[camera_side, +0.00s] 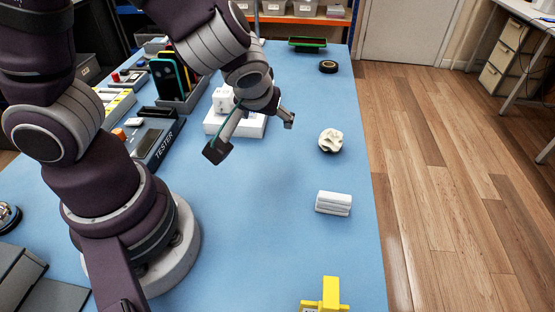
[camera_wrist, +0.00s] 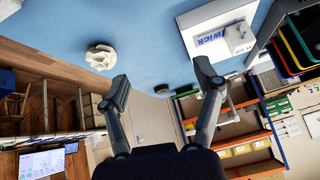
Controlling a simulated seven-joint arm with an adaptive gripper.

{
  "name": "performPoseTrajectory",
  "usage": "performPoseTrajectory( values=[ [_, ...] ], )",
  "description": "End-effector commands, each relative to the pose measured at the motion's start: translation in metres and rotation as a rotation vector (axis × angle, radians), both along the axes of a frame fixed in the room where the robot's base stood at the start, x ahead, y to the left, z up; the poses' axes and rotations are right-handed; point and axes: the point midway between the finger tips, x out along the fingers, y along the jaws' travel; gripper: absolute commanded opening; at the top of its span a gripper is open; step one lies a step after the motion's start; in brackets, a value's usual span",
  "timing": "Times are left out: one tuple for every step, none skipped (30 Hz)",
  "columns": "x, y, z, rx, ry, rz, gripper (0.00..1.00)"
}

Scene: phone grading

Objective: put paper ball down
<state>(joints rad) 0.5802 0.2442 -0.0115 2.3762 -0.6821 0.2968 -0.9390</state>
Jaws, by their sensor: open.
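The paper ball (camera_side: 331,140) is a crumpled white lump resting on the blue table near its right edge in the side view. In the wrist view the paper ball (camera_wrist: 101,57) lies left of and beyond my fingers. My gripper (camera_side: 250,137) is open and empty, with its fingers spread wide, above the table and to the left of the paper ball. In the wrist view my gripper (camera_wrist: 160,87) shows nothing between its two fingers. The gripper and the ball are apart.
A white box (camera_side: 258,127) with a smaller white item stands behind my gripper. A white folded block (camera_side: 333,202), a yellow object (camera_side: 326,296), a black roll (camera_side: 328,67) and a green tray (camera_side: 307,43) lie along the right side. A tester (camera_side: 154,140) stands left. The table's middle is clear.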

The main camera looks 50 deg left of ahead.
Motion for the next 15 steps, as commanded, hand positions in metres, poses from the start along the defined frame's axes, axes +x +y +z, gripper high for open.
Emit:
performPoseTrajectory(
  values=[
    [-0.008, 0.004, 0.015, -0.074, 0.038, -0.016, 0.67],
    [-0.014, 0.005, 0.022, -0.112, 0.068, -0.053, 0.67],
    [-0.022, 0.005, 0.033, -0.157, 0.099, -0.114, 0.67],
    [-0.028, 0.004, 0.042, -0.184, 0.112, -0.168, 0.67],
    [-0.035, 0.003, 0.05, -0.203, 0.122, -0.227, 0.67],
    [-0.043, 0.002, 0.06, -0.215, 0.126, -0.306, 0.67],
    [-0.049, 0.0, 0.067, -0.217, 0.127, -0.366, 0.67],
    [-0.055, -0.001, 0.072, -0.212, 0.127, -0.42, 0.67],
    [-0.062, -0.002, 0.079, -0.201, 0.124, -0.486, 0.67],
    [-0.066, -0.003, 0.083, -0.19, 0.122, -0.528, 0.67],
    [-0.07, -0.004, 0.086, -0.179, 0.12, -0.565, 0.67],
    [-0.074, -0.004, 0.089, -0.166, 0.121, -0.603, 0.67],
    [-0.076, -0.005, 0.09, -0.158, 0.121, -0.623, 0.67],
    [-0.077, -0.005, 0.091, -0.152, 0.122, -0.639, 0.67],
    [-0.078, -0.006, 0.092, -0.147, 0.122, -0.65, 0.67]
  ],
)
